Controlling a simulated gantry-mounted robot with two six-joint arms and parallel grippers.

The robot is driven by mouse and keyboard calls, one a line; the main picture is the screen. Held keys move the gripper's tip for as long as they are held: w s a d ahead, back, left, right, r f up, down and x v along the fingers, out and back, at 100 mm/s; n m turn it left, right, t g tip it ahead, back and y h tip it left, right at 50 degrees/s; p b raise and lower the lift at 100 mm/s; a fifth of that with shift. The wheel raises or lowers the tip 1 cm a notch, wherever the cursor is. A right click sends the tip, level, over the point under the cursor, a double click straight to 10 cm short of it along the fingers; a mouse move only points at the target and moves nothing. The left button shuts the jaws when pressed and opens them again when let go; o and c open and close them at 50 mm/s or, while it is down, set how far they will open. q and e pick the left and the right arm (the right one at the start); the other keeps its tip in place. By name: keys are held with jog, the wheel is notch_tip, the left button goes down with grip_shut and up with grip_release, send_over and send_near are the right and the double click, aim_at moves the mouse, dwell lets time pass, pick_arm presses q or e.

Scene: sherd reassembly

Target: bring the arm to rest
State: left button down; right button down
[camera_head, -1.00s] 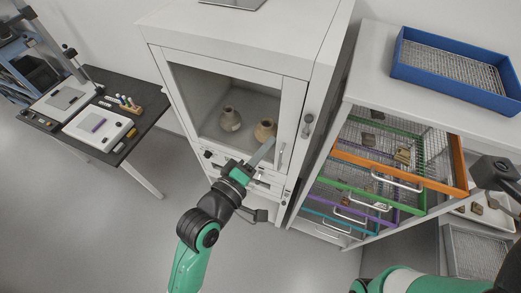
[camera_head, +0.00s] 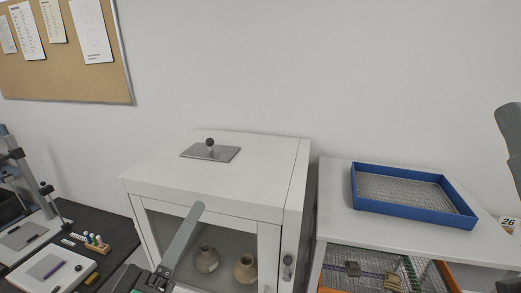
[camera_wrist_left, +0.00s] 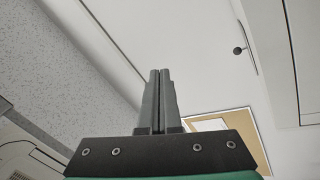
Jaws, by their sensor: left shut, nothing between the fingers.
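My left gripper (camera_head: 196,210) rises from the bottom edge in the head view, in front of the white cabinet (camera_head: 225,170). Its fingers are shut with nothing between them. The left wrist view shows the two dark fingers (camera_wrist_left: 160,75) side by side, pointing up at a pale wall. A grey shape (camera_head: 511,140) at the right edge of the head view may be part of my right arm. I cannot make out the right gripper's jaws.
Two clay pots, one left (camera_head: 206,258) and one right (camera_head: 245,267), stand inside the cabinet. A blue mesh tray (camera_head: 413,211) lies on the white unit at right. A black table (camera_head: 112,250) with tools stands at left. A corkboard (camera_head: 75,75) hangs on the wall.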

pick_arm(q)
jog(key=s+a+r+m+t+y, duration=0.1)
jog(key=s+a+r+m+t, duration=0.1)
jog(key=r, duration=0.4)
jog(key=s+a+r+m+t+y, duration=0.2)
jog(key=s+a+r+m, duration=0.1)
jog(key=s+r, duration=0.3)
jog(key=s+a+r+m+t+y, duration=0.1)
jog(key=s+a+r+m+t, duration=0.1)
jog(key=s+r+m, duration=0.2)
notch_tip(320, 180, up, 3)
jog(key=shift+a+r+y+p, duration=0.1)
jog(key=shift+a+y+p, duration=0.2)
jog(key=shift+y+p, duration=0.15)
jog(key=shift+w, duration=0.1)
